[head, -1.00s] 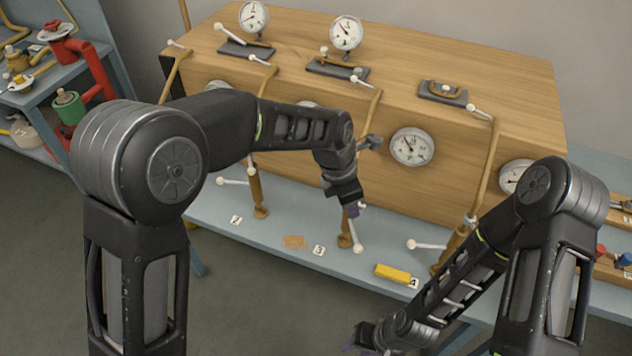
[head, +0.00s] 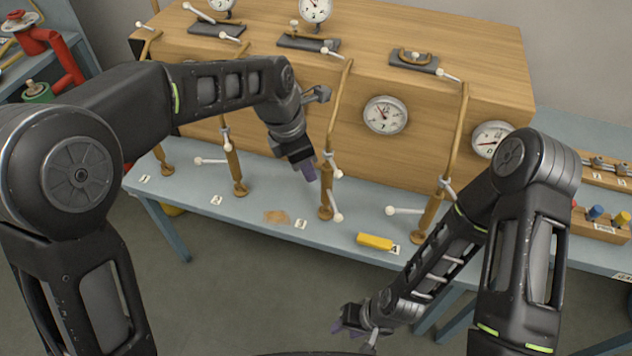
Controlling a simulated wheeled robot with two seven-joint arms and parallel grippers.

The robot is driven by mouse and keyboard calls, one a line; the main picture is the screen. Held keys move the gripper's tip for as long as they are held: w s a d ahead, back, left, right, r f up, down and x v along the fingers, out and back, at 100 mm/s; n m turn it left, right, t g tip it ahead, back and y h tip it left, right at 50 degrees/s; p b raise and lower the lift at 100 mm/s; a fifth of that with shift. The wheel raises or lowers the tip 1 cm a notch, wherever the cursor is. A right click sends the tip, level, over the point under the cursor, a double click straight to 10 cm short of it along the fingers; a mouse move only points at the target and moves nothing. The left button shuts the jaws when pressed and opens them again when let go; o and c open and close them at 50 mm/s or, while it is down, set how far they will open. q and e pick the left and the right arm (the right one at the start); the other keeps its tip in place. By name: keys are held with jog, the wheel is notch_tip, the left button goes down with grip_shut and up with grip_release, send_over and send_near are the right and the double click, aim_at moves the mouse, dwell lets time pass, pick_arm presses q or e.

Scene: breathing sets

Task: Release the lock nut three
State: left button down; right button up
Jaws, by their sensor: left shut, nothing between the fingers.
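Breathing set three is the third post from the left, with a brown pipe and post (head: 327,195) behind label 3 (head: 300,224). On it are a silver collar with a white-ball handle (head: 335,173) and a lower white-ball lever (head: 337,216) that hangs down. Which part is the lock nut is too small to tell. My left gripper (head: 311,174) is shut and empty, pointing down just left of the post, beside the collar. My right gripper (head: 352,328) hangs low in front of the bench, far from the set; its finger opening is unclear.
A wooden cabinet (head: 450,60) with gauges stands behind the posts. Post four (head: 428,215) with its lever is to the right. A yellow block (head: 374,242) lies by label 4 on the blue bench (head: 345,243). A brown patch (head: 277,217) lies left of label 3.

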pick_arm(q)
jog(key=shift+s+v, duration=0.15)
jog(key=shift+v, duration=0.7)
jog(key=shift+s+v, duration=0.15)
jog(key=shift+v, duration=0.75)
jog(key=shift+s+d, duration=0.1)
jog(key=shift+d, duration=0.05)
jog(key=shift+f, duration=0.1)
jog(key=s+a+f+m, duration=0.2)
jog(key=f+m, duration=0.3)
jog(key=f, duration=0.6)
jog(key=s+a+f+m, duration=0.2)
jog(key=s+f+m, duration=0.15)
jog(key=f, duration=0.75)
jog(key=s+a+f+m+h, duration=0.1)
jog(key=s+f+m, duration=1)
jog(key=s, duration=0.6)
notch_tip(320, 180, down, 2)
jog(key=shift+f+m+h, duration=0.1)
jog(key=shift+m+h, duration=0.2)
jog(key=shift+m, duration=0.05)
